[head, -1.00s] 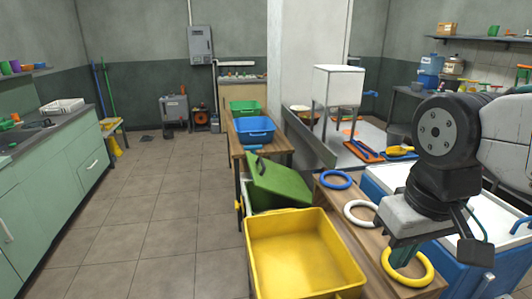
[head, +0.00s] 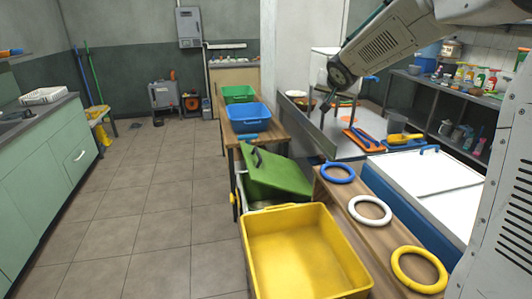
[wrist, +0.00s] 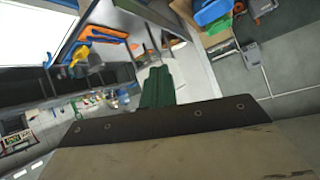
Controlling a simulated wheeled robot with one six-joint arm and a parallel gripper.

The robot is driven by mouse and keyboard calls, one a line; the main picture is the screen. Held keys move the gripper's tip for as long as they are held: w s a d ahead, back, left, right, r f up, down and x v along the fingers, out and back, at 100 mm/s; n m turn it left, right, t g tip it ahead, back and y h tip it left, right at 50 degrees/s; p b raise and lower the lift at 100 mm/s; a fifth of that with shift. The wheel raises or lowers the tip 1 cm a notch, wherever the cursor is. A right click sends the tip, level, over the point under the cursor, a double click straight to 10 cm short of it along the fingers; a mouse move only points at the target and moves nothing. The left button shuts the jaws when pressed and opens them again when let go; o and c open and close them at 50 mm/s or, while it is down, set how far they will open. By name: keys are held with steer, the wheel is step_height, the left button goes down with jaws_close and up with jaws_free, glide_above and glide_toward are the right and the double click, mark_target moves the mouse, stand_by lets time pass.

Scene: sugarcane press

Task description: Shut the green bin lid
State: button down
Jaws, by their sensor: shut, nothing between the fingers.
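The green bin lid (head: 278,174) is in the middle of the head view. It is tilted, high on its left side and sloping down to the right, with a dark handle on top. A gap shows under its raised edge, and the bin below is mostly hidden behind the yellow tub. My gripper (head: 326,104) is small and dark in the head view, above and to the right of the lid and apart from it. In the wrist view its green fingers (wrist: 157,86) are together and empty. I cannot make out the lid in the wrist view.
A yellow tub (head: 247,262) stands in front of the bin. Blue (head: 337,172), white (head: 369,210) and yellow (head: 419,268) rings lie on a wooden board at right. Blue (head: 248,122) and green (head: 238,98) tubs stand behind. The tiled floor at left is clear.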

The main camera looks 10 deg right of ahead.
steer(key=w+f+t+y, duration=0.2)
steer(key=w+f, duration=0.2)
steer(key=w, duration=0.7)
steer(key=g+y, duration=0.2)
steer(key=y, duration=0.8)
glide_above(266, 166)
steer(key=f, duration=1.9)
steer(key=d+f, duration=0.1)
steer(key=f, duration=0.9)
steer(key=shift+s+f, duration=0.1)
steer(key=shift+f, duration=0.05)
steer(key=shift+a+f, duration=0.2)
steer(key=shift+a, duration=0.25)
steer(key=shift+a+f, duration=0.1)
